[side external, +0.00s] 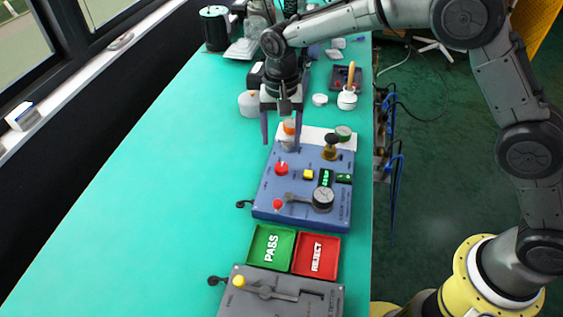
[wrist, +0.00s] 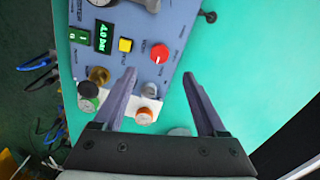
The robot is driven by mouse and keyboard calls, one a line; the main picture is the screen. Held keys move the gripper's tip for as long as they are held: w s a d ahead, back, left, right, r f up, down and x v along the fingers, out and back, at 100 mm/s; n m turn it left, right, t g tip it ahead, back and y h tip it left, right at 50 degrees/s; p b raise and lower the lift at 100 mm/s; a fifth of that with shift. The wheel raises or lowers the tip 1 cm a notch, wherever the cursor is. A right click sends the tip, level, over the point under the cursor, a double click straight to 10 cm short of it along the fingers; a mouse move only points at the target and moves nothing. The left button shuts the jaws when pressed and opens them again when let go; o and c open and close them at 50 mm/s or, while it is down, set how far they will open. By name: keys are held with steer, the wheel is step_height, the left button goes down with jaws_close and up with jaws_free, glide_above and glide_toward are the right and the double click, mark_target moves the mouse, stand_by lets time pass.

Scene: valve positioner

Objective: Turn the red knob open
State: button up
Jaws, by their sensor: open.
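The red knob (side external: 281,168) sits on the upper left of the blue valve positioner panel (side external: 262,197). In the wrist view the red knob (wrist: 160,53) shows just beyond my fingertips, roughly centred between them, with a pale pointer mark on its face. My gripper (side external: 281,140) is open and empty, pointing down near the panel's far edge. The wrist view also shows my gripper (wrist: 160,75) with its two fingers wide apart. The fingers appear apart from the knob. The panel's green display (wrist: 106,37) seems to read 4.0 bar.
A yellow button (side external: 308,174), a brass fitting (side external: 331,148) and a round gauge (side external: 323,198) stand on the panel. An orange-topped part (side external: 289,126) is close to my fingers. Green PASS (side external: 256,262) and red REJECT (side external: 300,270) trays lie nearer. The teal table's left is clear.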

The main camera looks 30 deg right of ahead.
mark_target(281, 167)
step_height(281, 167, down, 10)
steer(key=shift+r, duration=0.2)
jaws_close()
stand_by(0.4)
